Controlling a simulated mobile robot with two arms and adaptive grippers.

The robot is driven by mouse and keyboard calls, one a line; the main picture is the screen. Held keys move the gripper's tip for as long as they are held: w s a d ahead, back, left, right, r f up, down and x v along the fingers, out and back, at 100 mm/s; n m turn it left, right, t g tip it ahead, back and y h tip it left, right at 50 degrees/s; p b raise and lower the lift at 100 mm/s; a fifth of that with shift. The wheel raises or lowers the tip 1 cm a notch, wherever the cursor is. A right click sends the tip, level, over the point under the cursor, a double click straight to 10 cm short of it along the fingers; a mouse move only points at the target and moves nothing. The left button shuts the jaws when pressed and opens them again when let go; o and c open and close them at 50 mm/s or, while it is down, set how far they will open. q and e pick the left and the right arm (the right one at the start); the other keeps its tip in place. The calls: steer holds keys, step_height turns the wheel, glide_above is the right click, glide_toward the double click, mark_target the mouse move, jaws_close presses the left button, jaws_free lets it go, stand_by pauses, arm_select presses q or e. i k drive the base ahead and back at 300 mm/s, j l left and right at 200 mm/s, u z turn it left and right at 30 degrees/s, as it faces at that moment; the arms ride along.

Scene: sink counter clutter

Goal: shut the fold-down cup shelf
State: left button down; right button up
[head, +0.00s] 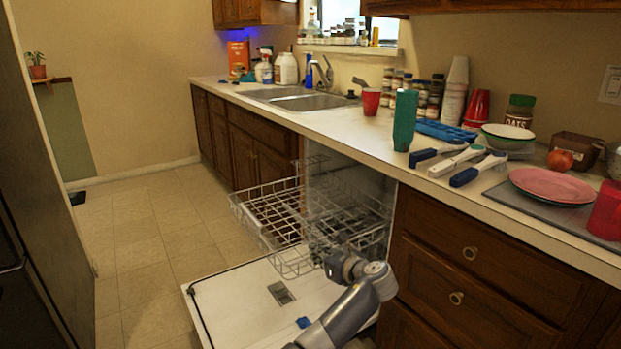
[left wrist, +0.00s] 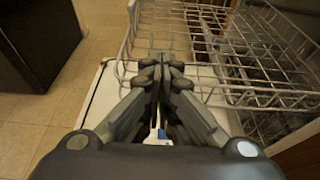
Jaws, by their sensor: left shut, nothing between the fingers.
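The pulled-out wire upper rack (head: 262,208) of the open dishwasher shows in the head view, and its rim and wires fill the upper right of the left wrist view (left wrist: 225,92). I cannot clearly tell the fold-down cup shelf apart from the rack's other wires, nor whether it is up or down. My left gripper (head: 338,262) is at the front right of the rack, partly hidden by my own arm. In the left wrist view its fingers (left wrist: 160,62) are together and empty, close to the rack's rim; contact is unclear. My right gripper is out of view.
The open dishwasher door (head: 235,299) lies flat below the rack, with a small blue thing (head: 304,322) on it. Wooden drawers (head: 475,265) stand to the right. The counter (head: 335,125) above is cluttered. The tiled floor (head: 140,245) at left is clear.

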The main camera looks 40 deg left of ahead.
mark_target(312, 161)
steer(key=i+j, duration=1.2)
steer(key=j, duration=0.15)
